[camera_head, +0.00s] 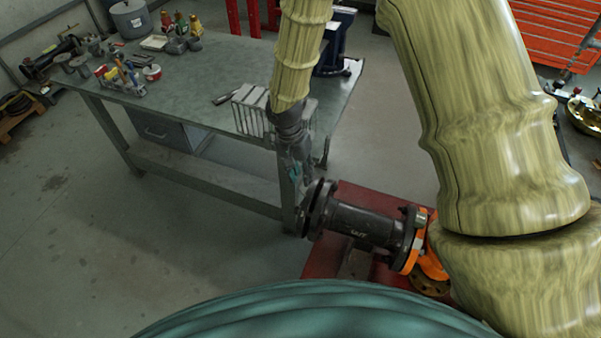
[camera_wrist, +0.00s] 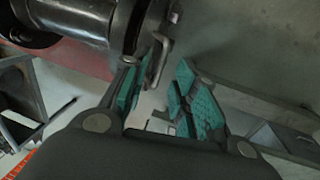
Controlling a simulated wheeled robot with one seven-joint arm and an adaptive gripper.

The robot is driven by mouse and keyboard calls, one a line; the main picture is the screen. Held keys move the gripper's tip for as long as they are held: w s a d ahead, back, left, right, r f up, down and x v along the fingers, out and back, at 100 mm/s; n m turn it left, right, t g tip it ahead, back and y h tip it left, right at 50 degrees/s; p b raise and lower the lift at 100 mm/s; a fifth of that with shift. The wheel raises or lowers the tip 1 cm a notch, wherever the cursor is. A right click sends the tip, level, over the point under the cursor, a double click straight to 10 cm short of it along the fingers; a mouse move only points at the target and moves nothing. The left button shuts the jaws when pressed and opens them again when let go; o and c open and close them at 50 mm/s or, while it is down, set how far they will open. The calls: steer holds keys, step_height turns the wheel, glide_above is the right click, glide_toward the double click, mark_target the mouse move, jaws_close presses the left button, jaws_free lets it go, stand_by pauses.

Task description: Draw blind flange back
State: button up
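The dark pipe spool (camera_head: 360,226) lies roughly level, and the blind flange (camera_head: 318,207) is a dark disc at its left end. In the wrist view the flange (camera_wrist: 137,22) is at the top, with a bent metal handle (camera_wrist: 162,58) sticking out of its face. My gripper (camera_head: 298,172) hangs just above and left of the flange. In the wrist view my gripper (camera_wrist: 160,88) is open, its teal pads apart. The handle's lower end is close to the left pad; I cannot tell whether they touch. The flange's far side is hidden.
A grey workbench (camera_head: 190,85) with tools and a slatted grey block (camera_head: 250,110) stands behind and left of my gripper. The spool is over a red base (camera_head: 385,205), with an orange part (camera_head: 428,262) at its right end. Floor at left is clear.

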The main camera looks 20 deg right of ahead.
step_height(320, 180, up, 11)
steer(key=w+a, duration=0.1)
steer(key=shift+w+a+r, duration=0.15)
steer(key=shift+w+a, duration=0.05)
stand_by(0.7)
